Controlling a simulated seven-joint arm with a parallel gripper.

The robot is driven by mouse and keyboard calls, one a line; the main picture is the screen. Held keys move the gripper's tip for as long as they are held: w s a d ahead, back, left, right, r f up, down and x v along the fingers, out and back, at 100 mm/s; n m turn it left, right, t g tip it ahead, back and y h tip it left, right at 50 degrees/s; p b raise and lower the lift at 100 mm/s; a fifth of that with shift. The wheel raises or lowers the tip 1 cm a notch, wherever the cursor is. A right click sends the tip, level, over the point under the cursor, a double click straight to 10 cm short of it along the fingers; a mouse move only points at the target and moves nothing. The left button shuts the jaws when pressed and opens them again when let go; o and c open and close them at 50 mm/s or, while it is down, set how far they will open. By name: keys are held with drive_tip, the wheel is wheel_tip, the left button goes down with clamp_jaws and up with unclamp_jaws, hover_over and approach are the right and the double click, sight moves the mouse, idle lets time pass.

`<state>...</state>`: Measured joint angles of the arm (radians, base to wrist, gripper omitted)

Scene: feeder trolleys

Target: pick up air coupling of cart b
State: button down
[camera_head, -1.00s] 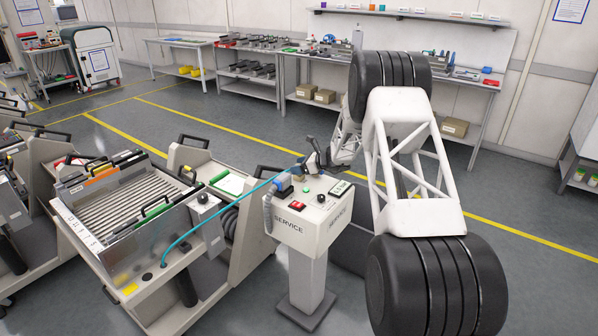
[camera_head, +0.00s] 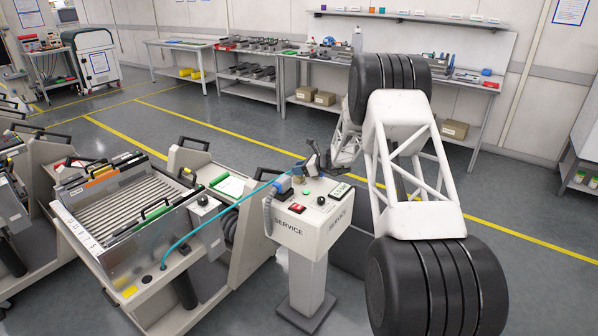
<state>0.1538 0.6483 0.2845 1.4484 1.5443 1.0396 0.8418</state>
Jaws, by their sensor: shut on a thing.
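My gripper (camera_head: 306,166) is above the back of the service post (camera_head: 305,224), at the far end of my white arm. It is shut on the air coupling (camera_head: 299,169), a small piece at the end of a teal hose (camera_head: 232,206); the fingers hide most of it. The hose rises from the front corner of the nearer feeder trolley (camera_head: 146,290) and runs across to my gripper. Whether the coupling touches the post cannot be told.
Another trolley stands at far left. Workbenches (camera_head: 290,92) line the back wall; the floor between is clear.

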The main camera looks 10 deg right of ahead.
drive_tip(key=shift+r, duration=0.1)
drive_tip(key=shift+r, duration=0.9)
drive_tip(key=shift+s+r, duration=0.15)
drive_tip(key=shift+r, duration=0.7)
drive_tip(key=s+r, duration=0.1)
drive_tip(key=s, duration=1.4)
drive_tip(key=shift+s+r, duration=0.15)
drive_tip(key=shift+s, duration=0.2)
drive_tip(key=shift+r, duration=0.15)
drive_tip(key=shift+r, duration=1.3)
